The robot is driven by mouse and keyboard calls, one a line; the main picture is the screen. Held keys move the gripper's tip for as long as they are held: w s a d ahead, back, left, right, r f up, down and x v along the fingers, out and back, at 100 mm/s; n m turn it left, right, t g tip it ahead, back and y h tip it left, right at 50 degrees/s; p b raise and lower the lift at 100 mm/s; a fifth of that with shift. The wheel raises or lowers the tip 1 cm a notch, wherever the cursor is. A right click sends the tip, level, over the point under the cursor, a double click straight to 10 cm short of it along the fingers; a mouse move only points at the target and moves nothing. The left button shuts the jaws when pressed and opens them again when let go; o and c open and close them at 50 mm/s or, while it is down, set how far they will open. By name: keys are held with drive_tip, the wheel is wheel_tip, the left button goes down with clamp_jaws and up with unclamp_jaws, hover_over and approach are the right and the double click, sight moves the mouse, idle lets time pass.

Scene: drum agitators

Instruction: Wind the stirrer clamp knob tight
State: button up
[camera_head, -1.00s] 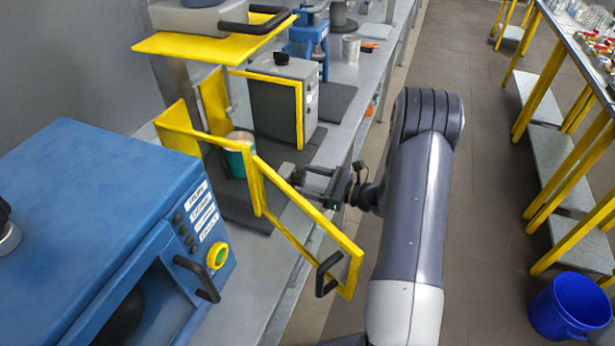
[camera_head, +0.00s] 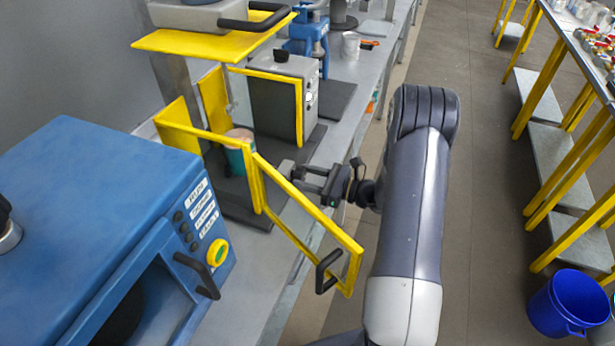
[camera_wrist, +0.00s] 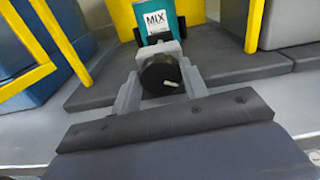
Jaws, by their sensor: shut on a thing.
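The clamp knob (camera_wrist: 160,74) is black and round with a short white mark on its lower right face. It shows in the wrist view, in front of a teal drum (camera_wrist: 181,12) with a white MIX label. My gripper (camera_wrist: 162,84) has one grey finger on each side of the knob and is shut on it. In the head view my gripper (camera_head: 299,177) reaches in from the right, beside the yellow guard frame. There the knob is not clearly visible, and the teal drum (camera_head: 237,158) stands behind the frame.
An open yellow guard door (camera_head: 325,220) with a black handle (camera_head: 327,272) hangs close in front of my gripper. A blue oven-like unit (camera_head: 100,200) stands at the left. A grey box (camera_head: 275,105) stands behind.

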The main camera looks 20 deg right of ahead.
drive_tip(key=shift+m, duration=1.9)
drive_tip(key=o, duration=1)
drive_tip(key=shift+d, duration=0.15)
drive_tip(key=b+v, duration=0.2)
drive_tip(key=v, duration=0.8)
drive_tip(key=shift+s+d+b, duration=0.2)
drive_tip(key=shift+d+b, duration=0.05)
drive_tip(key=shift+b, duration=0.15)
